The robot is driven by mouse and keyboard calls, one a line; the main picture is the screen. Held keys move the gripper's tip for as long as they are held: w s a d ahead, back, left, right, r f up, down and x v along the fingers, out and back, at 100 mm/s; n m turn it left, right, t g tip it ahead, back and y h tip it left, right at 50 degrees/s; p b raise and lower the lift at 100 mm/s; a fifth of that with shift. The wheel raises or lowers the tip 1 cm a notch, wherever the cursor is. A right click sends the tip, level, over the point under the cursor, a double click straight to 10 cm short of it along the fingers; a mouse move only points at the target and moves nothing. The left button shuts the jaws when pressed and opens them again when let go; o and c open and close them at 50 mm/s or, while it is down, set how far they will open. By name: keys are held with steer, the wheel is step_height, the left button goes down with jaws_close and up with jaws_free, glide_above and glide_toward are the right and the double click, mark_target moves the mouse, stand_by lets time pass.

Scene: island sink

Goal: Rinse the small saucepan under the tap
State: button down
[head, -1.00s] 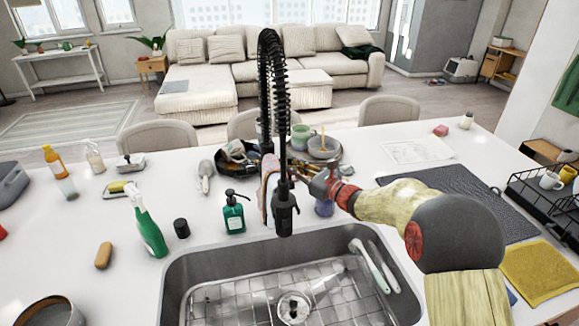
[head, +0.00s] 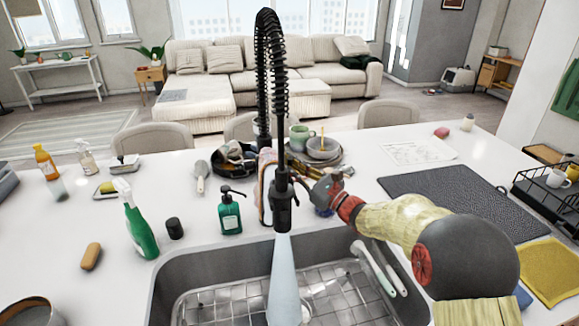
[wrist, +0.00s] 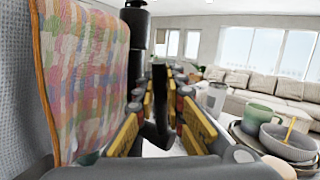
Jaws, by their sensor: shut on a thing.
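The black tap (head: 282,185) with a spring hose stands behind the sink (head: 205,262), and a wide stream of water (head: 283,285) falls from its spout into the basin. My gripper (head: 312,188) is right of the tap, shut on its dark lever. In the wrist view the lever (wrist: 159,95) stands between the yellow-sided fingers of my gripper (wrist: 160,120). A round pan-like vessel (head: 30,314), partly cut off, is on the counter at the lower left; I cannot tell whether it is the small saucepan. The stream hides part of the basin floor.
A green soap bottle (head: 230,212) and spray bottle (head: 138,228) stand left of the tap. A patterned cloth (wrist: 85,70) hangs close to my gripper's left. Stacked dishes (head: 322,150) are behind it. Brushes (head: 375,268) lie at the sink's right. A grey mat (head: 460,205) lies right.

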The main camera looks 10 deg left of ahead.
steer(key=c, duration=1.9)
jaws_free()
steer(key=v, duration=1.2)
steer(key=shift+f, duration=0.15)
